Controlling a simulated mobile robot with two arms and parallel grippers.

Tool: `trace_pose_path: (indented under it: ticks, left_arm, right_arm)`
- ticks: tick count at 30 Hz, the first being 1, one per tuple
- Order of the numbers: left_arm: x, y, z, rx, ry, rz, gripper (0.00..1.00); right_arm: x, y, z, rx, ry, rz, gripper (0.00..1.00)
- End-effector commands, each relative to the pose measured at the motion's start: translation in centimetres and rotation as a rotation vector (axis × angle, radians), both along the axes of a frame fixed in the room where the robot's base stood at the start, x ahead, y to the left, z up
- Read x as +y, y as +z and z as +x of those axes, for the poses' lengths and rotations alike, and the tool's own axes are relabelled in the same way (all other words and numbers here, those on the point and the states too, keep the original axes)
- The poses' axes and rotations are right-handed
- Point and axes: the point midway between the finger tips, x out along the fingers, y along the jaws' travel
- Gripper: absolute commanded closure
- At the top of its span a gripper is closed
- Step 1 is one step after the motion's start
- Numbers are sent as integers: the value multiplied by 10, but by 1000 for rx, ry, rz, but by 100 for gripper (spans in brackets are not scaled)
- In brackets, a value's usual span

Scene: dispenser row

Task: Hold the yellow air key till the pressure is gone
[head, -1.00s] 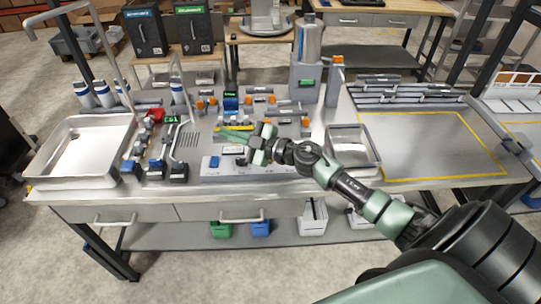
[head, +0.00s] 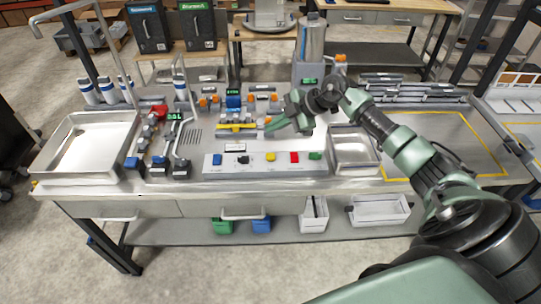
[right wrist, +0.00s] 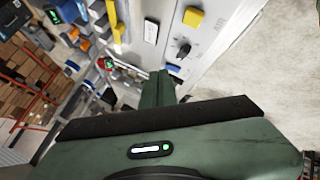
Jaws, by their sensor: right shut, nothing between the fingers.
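A yellow key (head: 270,157) sits on the grey control panel (head: 230,170) at the bench's front edge, between a black knob (head: 243,159) and a red key (head: 294,157). The yellow key also shows in the right wrist view (right wrist: 193,17), near the top, with the knob (right wrist: 183,50) below it. My right gripper (head: 269,130) is shut and empty, behind and above the panel, apart from the yellow key. Its fingers also show in the right wrist view (right wrist: 158,82). My left gripper is in neither view.
A blue key (head: 217,159) and a green key (head: 315,155) are on the same panel. A yellow bar (head: 235,127) and several orange-capped fittings stand behind it. Metal trays (head: 80,178) flank the area.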

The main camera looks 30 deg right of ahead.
Motion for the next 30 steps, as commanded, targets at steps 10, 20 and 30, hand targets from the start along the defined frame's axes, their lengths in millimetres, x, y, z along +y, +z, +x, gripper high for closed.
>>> trace_pose_path:
  ticks: [10, 20, 30]
  left_arm:
    - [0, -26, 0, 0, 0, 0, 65]
    - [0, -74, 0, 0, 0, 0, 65]
    - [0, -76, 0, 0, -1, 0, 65]
  right_arm:
    - [1, -25, 0, 0, 1, 2, 100]
    - [1, -71, 0, -1, 2, 2, 100]
    - [1, -88, 0, -2, 1, 1, 100]
